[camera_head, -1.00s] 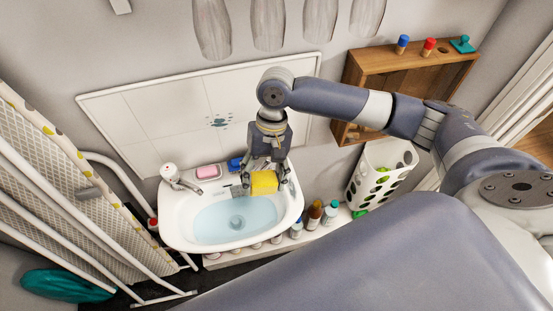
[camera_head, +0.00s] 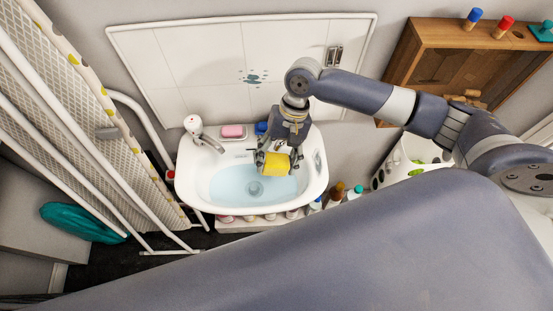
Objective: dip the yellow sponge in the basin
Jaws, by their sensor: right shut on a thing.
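The yellow sponge (camera_head: 276,164) is held between the fingers of my right gripper (camera_head: 277,163), which is shut on it. The gripper points down over the right part of the white basin (camera_head: 192,180). The basin holds pale blue water (camera_head: 235,186) with a drain at the bottom. The sponge appears over or at the water near its back right edge; I cannot tell whether it touches the water. My left gripper is not in view.
A tap (camera_head: 203,136) stands at the basin's back left. A pink soap bar (camera_head: 233,131) and a blue item (camera_head: 261,128) sit on the back rim. Bottles (camera_head: 337,192) stand below right. A drying rack (camera_head: 100,130) is left, a wooden shelf (camera_head: 440,65) right.

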